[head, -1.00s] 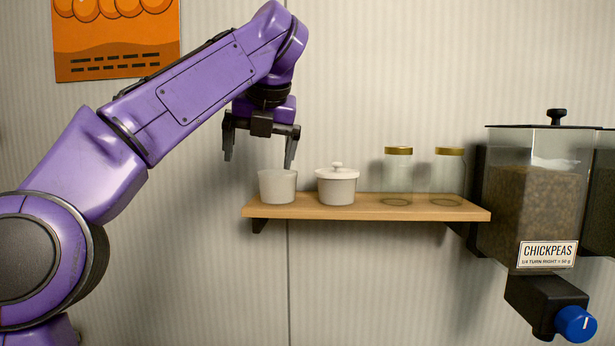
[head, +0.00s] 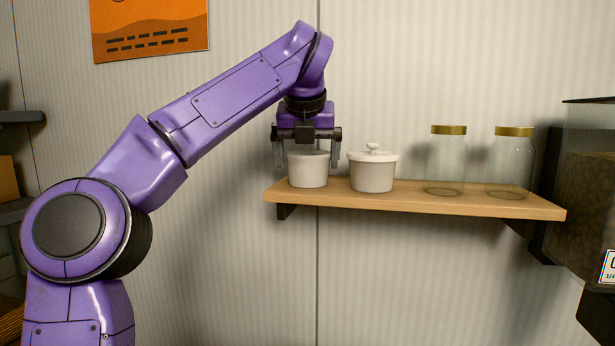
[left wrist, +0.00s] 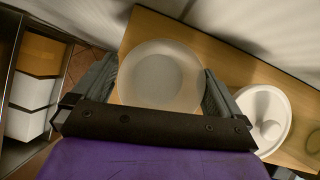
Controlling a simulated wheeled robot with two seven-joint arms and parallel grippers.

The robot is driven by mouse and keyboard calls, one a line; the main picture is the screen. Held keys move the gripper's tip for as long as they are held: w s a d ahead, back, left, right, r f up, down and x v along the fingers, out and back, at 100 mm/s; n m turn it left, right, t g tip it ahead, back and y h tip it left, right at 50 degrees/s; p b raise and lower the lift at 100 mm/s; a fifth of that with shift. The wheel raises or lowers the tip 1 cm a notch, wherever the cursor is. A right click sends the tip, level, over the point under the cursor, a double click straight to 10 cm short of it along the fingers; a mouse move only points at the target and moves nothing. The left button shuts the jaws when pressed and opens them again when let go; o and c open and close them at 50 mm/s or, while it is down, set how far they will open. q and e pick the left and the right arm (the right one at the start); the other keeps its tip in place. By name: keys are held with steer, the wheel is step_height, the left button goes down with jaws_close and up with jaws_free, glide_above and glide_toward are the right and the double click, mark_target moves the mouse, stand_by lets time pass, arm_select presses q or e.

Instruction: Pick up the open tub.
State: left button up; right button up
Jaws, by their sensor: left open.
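The open tub (head: 308,172) is white, lidless and empty, standing upright at the left end of the wooden shelf (head: 430,199). My left gripper (head: 307,160) is open, pointing down over the tub, with one finger on each side of it. In the left wrist view the tub's round mouth (left wrist: 160,76) lies between the two fingers (left wrist: 155,98); I cannot tell whether they touch its wall. My right gripper is in neither view.
A lidded white tub (head: 373,173) stands close to the right; its knobbed lid (left wrist: 266,120) is near a finger in the wrist view. Two gold-capped glass jars (head: 446,162) stand further right. A dispenser (head: 590,180) is at the right edge.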

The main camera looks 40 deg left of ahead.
arm_select(q)
steer(key=shift+s+r, duration=0.1)
steer(key=shift+s, duration=0.35)
steer(key=c, duration=0.4)
steer(key=shift+w, duration=0.15)
steer(key=c, duration=0.3)
steer(key=shift+c, duration=0.2)
